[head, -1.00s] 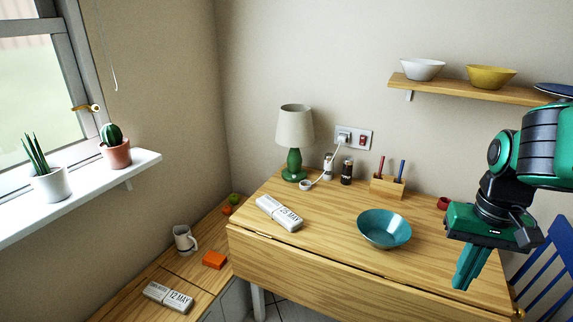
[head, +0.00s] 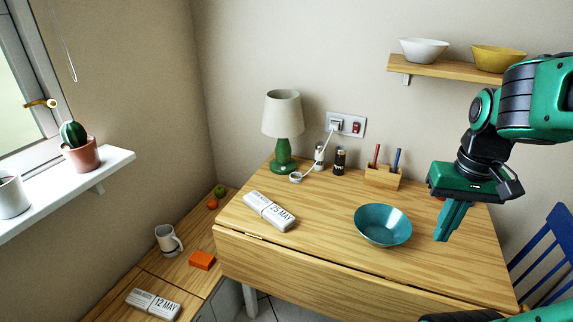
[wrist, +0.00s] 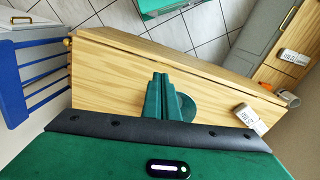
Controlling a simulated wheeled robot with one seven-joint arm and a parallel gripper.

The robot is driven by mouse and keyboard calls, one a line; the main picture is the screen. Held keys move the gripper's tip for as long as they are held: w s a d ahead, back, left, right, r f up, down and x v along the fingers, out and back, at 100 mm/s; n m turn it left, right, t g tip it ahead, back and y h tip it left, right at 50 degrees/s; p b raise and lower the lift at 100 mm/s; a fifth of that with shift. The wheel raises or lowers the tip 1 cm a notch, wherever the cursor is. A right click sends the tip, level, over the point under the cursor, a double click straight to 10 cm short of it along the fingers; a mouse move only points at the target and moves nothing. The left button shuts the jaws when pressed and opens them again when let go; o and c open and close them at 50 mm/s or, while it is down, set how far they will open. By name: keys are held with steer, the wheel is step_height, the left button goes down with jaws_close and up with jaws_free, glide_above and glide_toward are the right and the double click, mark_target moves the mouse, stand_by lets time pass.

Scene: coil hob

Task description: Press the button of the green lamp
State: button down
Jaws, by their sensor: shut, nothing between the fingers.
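The green lamp (head: 283,128) has a green base and a cream shade. It stands upright at the back left of the wooden table (head: 330,210), by the wall. My gripper (head: 441,239) is shut and empty, pointing down above the table's right part, well to the right of the lamp. In the wrist view my gripper (wrist: 161,78) also shows shut; the lamp is not visible there.
A teal bowl (head: 383,225) stands between my gripper and the lamp. A white date block (head: 269,211), a pen holder (head: 382,177) and two shakers (head: 339,161) are on the table. A shelf (head: 445,68) hangs above. A blue chair (head: 545,255) stands at the right.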

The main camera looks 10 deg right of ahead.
steer(key=w+a+f+n+t+y, duration=0.1)
steer(key=w+a+f+n+t, duration=0.35)
steer(key=w, duration=1.55)
steer(key=w+a+r+n+g+y, duration=0.1)
steer(key=w+n, duration=0.6)
steer(key=w, duration=1.2)
steer(key=w+a+f+n+y, duration=0.2)
steer(key=w+a+f, duration=0.1)
steer(key=w, duration=0.5)
steer(key=w+a+f+n+t+y, duration=0.1)
steer(key=w+a+f, duration=0.3)
steer(key=w, duration=0.4)
steer(key=shift+a+n+y, duration=0.45)
steer(key=shift+n+y, duration=0.15)
steer(key=shift+n, duration=0.25)
steer(key=shift+w+f, duration=0.1)
